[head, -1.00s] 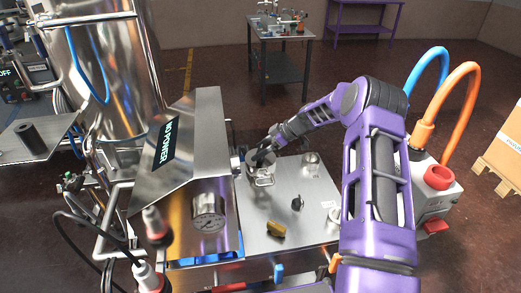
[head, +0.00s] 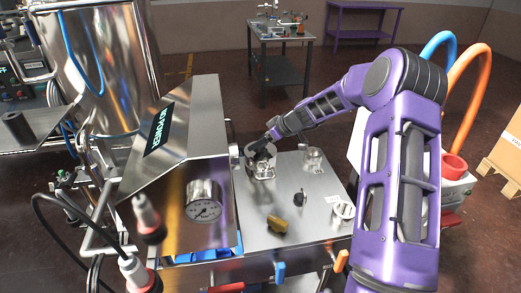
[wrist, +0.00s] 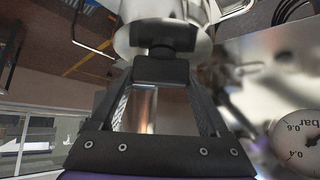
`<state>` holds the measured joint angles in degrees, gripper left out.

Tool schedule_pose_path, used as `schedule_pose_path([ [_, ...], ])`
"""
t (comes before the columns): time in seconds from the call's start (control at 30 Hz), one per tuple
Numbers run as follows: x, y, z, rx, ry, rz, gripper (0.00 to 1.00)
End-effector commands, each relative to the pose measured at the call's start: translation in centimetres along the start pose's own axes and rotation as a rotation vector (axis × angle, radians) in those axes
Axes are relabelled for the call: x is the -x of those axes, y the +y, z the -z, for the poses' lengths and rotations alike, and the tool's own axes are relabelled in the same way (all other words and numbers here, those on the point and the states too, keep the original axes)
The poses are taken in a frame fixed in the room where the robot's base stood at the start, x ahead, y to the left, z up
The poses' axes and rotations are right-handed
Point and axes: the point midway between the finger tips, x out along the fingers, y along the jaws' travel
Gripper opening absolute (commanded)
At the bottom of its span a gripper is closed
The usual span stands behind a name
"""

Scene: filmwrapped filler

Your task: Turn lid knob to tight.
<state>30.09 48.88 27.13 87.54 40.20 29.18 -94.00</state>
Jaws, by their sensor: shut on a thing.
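A small round metal pot with a lid (head: 259,164) stands at the back left of the steel machine top, in the head view. My gripper (head: 264,148) reaches down to it from the upper right. In the wrist view the lid's black knob (wrist: 166,35) lies against the shiny round metal lid (wrist: 127,40). The fingers hide part of the knob, and I cannot read how tight the lid is.
A glass-like jar (head: 313,157), a black knob (head: 301,198) and a brass-coloured knob (head: 277,224) are on the steel top (head: 265,200). A steel hopper (head: 95,70) rises behind.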

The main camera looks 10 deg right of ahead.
Motion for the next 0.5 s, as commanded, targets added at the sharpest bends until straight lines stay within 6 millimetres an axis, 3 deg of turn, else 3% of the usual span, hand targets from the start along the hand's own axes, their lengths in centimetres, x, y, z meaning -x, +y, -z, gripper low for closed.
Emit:
schedule_pose_path([
  [0.4, 0.10, 0.03, 0.05, -0.021, 0.001, -0.021, 0.23],
  [0.43, 0.10, 0.04, 0.04, -0.021, 0.001, -0.021, 0.80],
  [0.5, 0.09, 0.04, 0.04, -0.021, 0.001, -0.021, 0.93],
])
